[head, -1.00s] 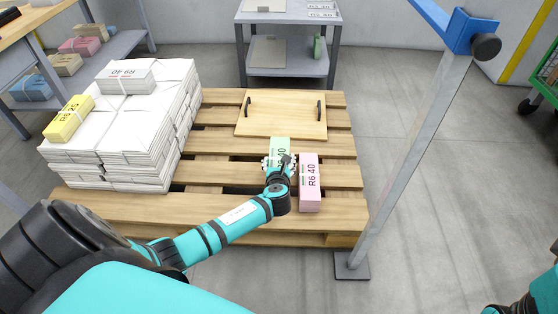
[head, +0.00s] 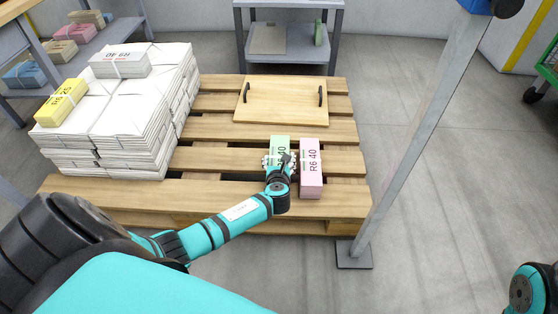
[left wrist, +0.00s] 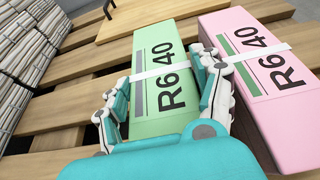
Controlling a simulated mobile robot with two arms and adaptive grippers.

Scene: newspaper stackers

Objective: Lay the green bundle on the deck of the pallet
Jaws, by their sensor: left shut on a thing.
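The green bundle (head: 280,143), marked R6 40 with a white band, is at the pallet's middle, just left of the pink bundle. It also shows in the left wrist view (left wrist: 165,73). My left gripper (head: 279,161) is shut on it, with a finger on each long side (left wrist: 165,95). The bundle is at or very near the slats; I cannot tell whether it touches them. The wooden pallet (head: 215,160) lies on the floor. My right gripper is out of view; only part of my right arm shows at the lower right edge.
The pink bundle (head: 311,170) lies close beside the right finger. A wooden board with two handles (head: 285,100) lies behind. Stacked newspapers (head: 125,120) carry a yellow bundle (head: 61,102) and a grey one (head: 120,64) at left. A metal post (head: 415,130) stands at the right.

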